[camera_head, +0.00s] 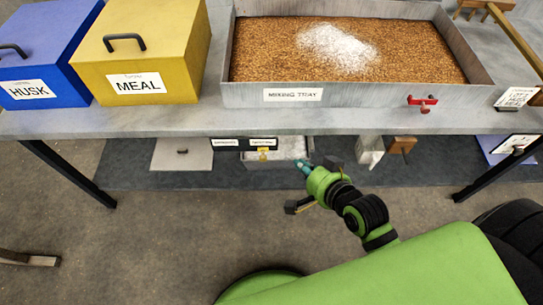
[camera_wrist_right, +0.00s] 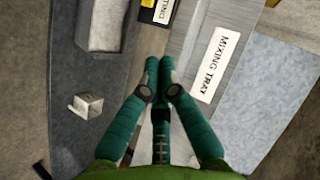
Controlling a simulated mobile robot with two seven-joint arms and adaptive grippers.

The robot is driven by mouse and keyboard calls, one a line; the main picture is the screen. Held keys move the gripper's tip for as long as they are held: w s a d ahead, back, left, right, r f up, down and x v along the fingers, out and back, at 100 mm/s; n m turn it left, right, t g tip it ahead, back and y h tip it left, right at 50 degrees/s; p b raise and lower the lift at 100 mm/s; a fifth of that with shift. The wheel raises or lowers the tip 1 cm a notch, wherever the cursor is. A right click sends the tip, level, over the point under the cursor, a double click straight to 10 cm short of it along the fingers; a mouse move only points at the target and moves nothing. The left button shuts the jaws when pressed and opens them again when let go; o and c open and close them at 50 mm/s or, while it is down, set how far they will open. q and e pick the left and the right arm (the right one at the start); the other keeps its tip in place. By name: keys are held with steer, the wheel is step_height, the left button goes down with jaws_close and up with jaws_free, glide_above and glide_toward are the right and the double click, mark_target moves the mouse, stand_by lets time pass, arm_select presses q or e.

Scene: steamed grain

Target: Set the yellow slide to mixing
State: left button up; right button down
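The small yellow slide (camera_head: 263,154) shows in the head view under the table's front edge, just below the right one of two small labels (camera_head: 263,142). Their lettering is too small to read surely. In the wrist view, a bit of the yellow slide (camera_wrist_right: 148,3) shows at the top edge, beside a label (camera_wrist_right: 166,10) ending in "TING". My right gripper (camera_head: 303,166) is to the right of the slide in the head view, apart from it. Its teal fingertips (camera_wrist_right: 159,62) are together, with nothing seen between them. My left gripper is not in view.
The yellow meal box (camera_head: 185,75) and blue husk box (camera_head: 55,60) stand left. A grey bin (camera_head: 290,148) and wooden items sit on the lower shelf.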

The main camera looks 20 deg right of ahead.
steer(key=b, duration=0.1)
glide_toward(264, 149)
steer(key=w+d, duration=0.2)
steer(key=shift+w+a+f, duration=0.4)
steer(key=shift+a+f, duration=0.25)
steer(key=shift+a, duration=0.1)
steer(key=shift+w+a+f, duration=0.45)
steer(key=shift+a+f, duration=0.2)
steer(key=shift+a, duration=0.1)
